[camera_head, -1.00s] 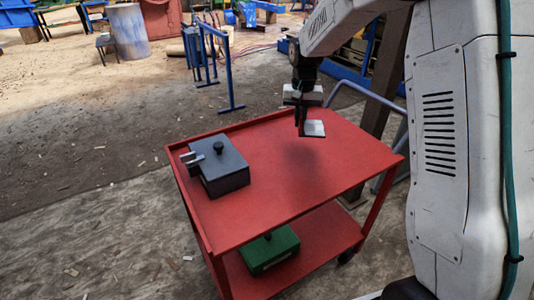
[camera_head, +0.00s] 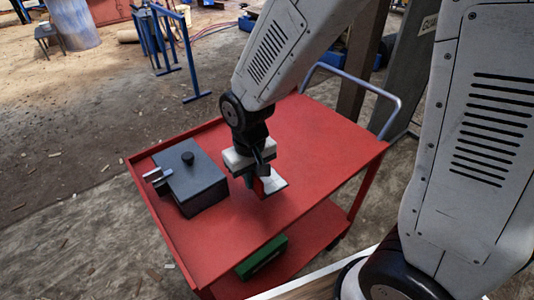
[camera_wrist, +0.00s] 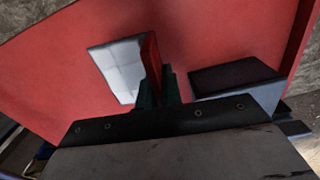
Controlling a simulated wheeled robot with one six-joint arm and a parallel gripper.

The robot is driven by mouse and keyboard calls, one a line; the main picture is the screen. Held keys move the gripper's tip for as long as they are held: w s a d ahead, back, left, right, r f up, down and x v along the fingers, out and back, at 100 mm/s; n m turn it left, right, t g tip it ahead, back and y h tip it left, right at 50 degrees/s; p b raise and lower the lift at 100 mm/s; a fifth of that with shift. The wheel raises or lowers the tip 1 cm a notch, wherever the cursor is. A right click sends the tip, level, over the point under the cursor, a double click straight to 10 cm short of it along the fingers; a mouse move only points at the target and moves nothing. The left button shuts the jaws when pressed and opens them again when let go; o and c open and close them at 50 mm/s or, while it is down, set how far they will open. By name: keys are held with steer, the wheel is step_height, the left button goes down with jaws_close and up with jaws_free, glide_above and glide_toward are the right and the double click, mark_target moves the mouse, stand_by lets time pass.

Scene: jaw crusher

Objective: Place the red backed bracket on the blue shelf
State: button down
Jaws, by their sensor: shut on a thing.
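The red-backed bracket has a pale, light grey plate and an upright red back. It shows in the head view (camera_head: 275,185) above the red cart top, and in the wrist view (camera_wrist: 118,68) with its red back edge-on beside the fingers. My gripper (camera_head: 250,178) is shut on the bracket. In the wrist view, its dark greenish fingers (camera_wrist: 157,88) close around the lower end of the red back. The plate hangs to the left of the fingers there. I cannot make out a blue shelf in either view.
The red cart (camera_head: 310,135) stands below my gripper. A dark grey box (camera_head: 190,180) with a black knob sits on its left side, close to the gripper. A green box (camera_head: 262,257) lies on the lower deck. A blue metal frame (camera_head: 187,60) stands on the floor behind.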

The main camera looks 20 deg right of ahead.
steer(key=s, duration=0.2)
steer(key=s+f, duration=0.1)
steer(key=shift+s+a+n, duration=0.15)
steer(key=shift+s+n, duration=0.2)
steer(key=shift+n, duration=0.05)
steer(key=shift+w+d, duration=0.1)
steer(key=shift+d, duration=0.15)
steer(key=w+d, duration=0.2)
steer(key=w, duration=0.2)
steer(key=w+d+f, duration=0.1)
steer(key=w+d, duration=0.2)
steer(key=w, duration=0.1)
steer(key=w+d, duration=0.3)
steer(key=w, duration=0.1)
steer(key=shift+w+f, duration=0.3)
steer(key=shift+w, duration=0.1)
steer(key=shift+f, duration=1.75)
steer(key=shift+f, duration=0.1)
steer(key=c, duration=1.6)
jaws_free()
steer(key=shift+o, duration=0.2)
